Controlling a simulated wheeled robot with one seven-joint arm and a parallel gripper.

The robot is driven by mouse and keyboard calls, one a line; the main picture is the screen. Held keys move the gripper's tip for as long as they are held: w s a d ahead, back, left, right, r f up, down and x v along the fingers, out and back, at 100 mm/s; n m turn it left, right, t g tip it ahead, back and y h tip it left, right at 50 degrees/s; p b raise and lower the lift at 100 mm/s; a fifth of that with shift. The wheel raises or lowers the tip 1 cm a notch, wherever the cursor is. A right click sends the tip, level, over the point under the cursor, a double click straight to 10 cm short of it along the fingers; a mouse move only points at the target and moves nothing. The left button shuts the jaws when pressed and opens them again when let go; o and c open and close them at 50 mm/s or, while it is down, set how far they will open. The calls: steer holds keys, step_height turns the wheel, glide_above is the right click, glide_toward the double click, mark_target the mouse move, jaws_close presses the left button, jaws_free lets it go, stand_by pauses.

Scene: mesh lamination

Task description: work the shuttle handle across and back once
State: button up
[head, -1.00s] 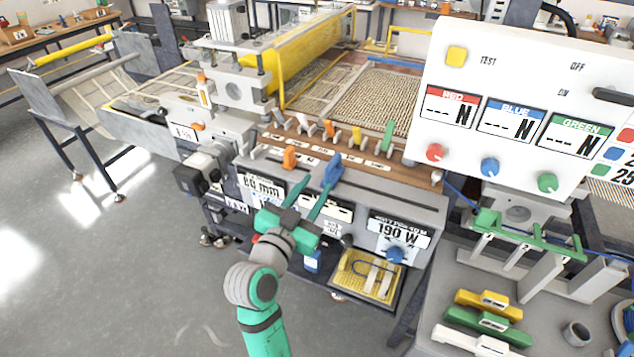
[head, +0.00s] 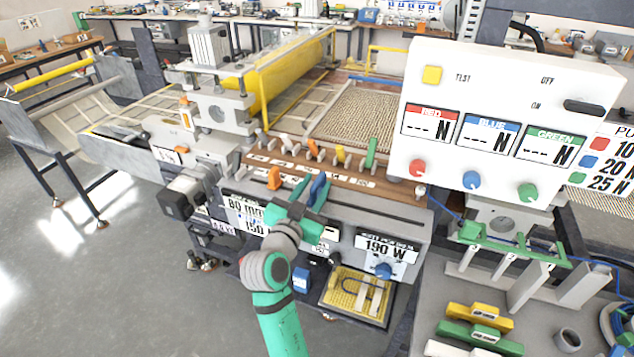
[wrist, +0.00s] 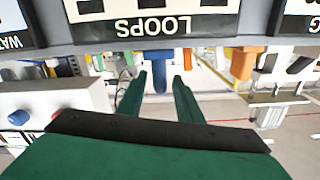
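On the machine's front ledge stand a blue handle (head: 318,189) and an orange handle (head: 274,179). No readable label shows which one is the shuttle handle. My gripper (head: 311,189) is at the blue handle, with its green fingers pointing toward the machine. In the wrist view, my gripper's fingers (wrist: 160,76) are apart, and the blue handle (wrist: 155,84) shows between their tips. I cannot tell whether either finger touches it. The orange handle also shows in the wrist view (wrist: 243,64), to the right of the fingers.
Small coloured levers (head: 340,154) line the ledge behind the handles. A white control panel (head: 500,75) with red, blue and green knobs stands at the right. A LOOPS label (wrist: 153,27) is close above the fingers. Open floor (head: 120,270) lies to the left.

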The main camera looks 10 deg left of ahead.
steer(key=shift+w+d, duration=0.1)
steer(key=shift+w, duration=0.9)
jaws_close()
